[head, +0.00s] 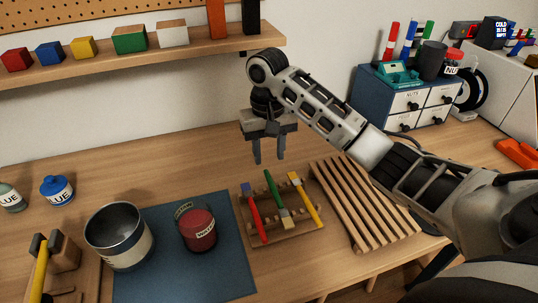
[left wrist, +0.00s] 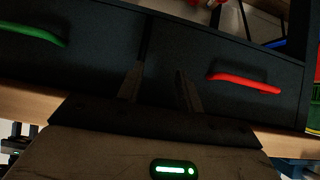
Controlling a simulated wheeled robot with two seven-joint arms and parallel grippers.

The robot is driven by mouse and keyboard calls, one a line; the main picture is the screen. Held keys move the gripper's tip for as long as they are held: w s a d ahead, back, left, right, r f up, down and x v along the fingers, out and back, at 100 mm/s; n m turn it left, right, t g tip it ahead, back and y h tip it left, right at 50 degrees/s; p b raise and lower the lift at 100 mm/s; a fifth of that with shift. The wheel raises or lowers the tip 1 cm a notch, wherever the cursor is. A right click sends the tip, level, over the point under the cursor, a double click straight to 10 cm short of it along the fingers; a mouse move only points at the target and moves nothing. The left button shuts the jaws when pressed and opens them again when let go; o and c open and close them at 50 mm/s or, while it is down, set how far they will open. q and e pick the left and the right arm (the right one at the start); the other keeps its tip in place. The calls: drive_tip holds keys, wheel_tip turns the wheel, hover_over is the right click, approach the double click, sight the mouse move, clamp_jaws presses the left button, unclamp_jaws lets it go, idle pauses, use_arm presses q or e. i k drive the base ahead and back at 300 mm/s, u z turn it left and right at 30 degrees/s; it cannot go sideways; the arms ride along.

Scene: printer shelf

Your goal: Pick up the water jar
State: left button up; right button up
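The water jar (head: 198,232) is a small red jar with a pale label and a wire handle. It stands upright on the blue mat (head: 228,272) in the head view, just right of a larger metal pot. My right gripper (head: 268,156) points down above the table, behind and to the right of the jar, apart from it. Its two fingers are spread with nothing between them. My left gripper (left wrist: 157,84) shows only in the left wrist view, with its fingers apart and empty, in front of dark drawers. The jar is not in that view.
A metal pot (head: 118,235) stands left of the jar. A wooden rack with brushes (head: 281,207) and a slatted rack (head: 362,204) lie to the right. A shelf (head: 120,58) with blocks hangs behind. Green (left wrist: 32,34) and red (left wrist: 243,83) drawer handles face my left gripper.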

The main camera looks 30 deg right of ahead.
sight(193, 217)
drive_tip(key=k, duration=1)
